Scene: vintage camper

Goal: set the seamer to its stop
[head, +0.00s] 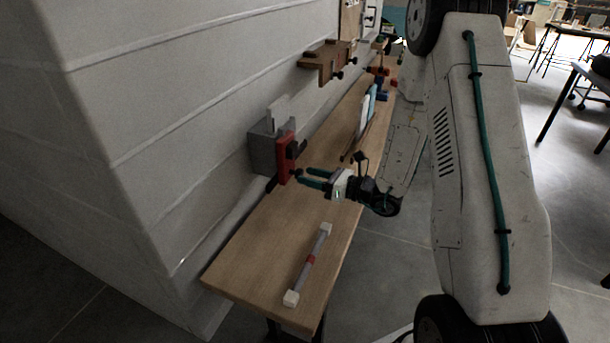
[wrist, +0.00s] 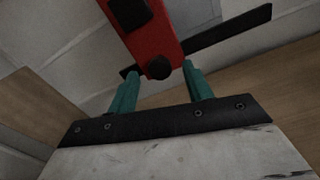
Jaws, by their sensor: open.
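The seamer appears to be the grey block with a red upright part (head: 285,157) and black fittings, standing against the wall at the left side of the bench. In the wrist view its red part (wrist: 150,30) hangs into the top of the picture, with a black knob (wrist: 158,67) at its lower end and a black bar (wrist: 235,30) behind it. My gripper (head: 300,175) is open, its teal fingers pointing at the red part from the right. In the wrist view the fingertips (wrist: 160,72) lie on either side of the knob; I cannot tell whether they touch it.
The wooden bench (head: 260,255) runs along the white panelled wall (head: 150,110). A grey rod with white ends and a red band (head: 311,260) lies on its near end. A brown wall bracket (head: 325,62) is above. Blue and white boards (head: 366,110) stand farther back.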

